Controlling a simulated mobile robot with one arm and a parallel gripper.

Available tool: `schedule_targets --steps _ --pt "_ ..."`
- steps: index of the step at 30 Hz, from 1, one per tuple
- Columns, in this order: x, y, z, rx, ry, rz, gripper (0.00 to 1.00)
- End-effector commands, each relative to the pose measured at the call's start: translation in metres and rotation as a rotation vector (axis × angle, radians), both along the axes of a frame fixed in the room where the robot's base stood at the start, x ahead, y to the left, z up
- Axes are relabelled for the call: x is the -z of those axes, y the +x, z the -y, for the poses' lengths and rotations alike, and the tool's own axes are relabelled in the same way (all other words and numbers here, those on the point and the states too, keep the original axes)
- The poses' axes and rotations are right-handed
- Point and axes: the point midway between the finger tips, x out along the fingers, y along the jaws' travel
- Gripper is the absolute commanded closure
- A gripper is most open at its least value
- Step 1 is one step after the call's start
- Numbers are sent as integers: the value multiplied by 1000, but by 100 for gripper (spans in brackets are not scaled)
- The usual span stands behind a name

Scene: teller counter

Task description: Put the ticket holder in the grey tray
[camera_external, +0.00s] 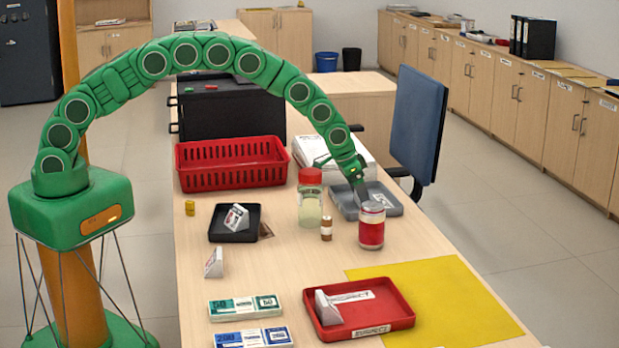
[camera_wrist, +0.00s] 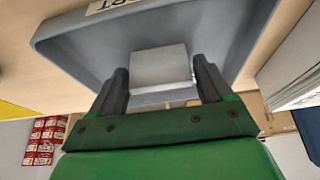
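The grey tray (camera_external: 385,207) stands on the counter behind the red-and-white can, and it fills the upper part of the wrist view (camera_wrist: 70,40). My gripper (camera_external: 358,195) reaches down over it. In the wrist view my gripper's two dark fingers (camera_wrist: 160,78) flank a plain pale block, which looks like the ticket holder (camera_wrist: 160,66). Both fingers appear to touch its sides. The block is over or on the tray floor; I cannot tell whether it rests there. In the external view it is hidden behind my gripper and the can.
The red-and-white can (camera_external: 371,228), a brown bottle (camera_external: 326,228) and a red-lidded jar (camera_external: 310,200) stand close by. A red basket (camera_external: 230,165) is behind.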

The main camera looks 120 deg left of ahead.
Motion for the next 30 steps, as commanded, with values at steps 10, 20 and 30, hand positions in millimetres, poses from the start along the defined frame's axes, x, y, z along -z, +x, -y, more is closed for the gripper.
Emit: schedule_targets --steps 10,20,30 --pt "0 0 0 0 0 0 7" --pt "-12 -3 2 0 1 1 7" --pt "-46 -12 12 1 2 2 7"
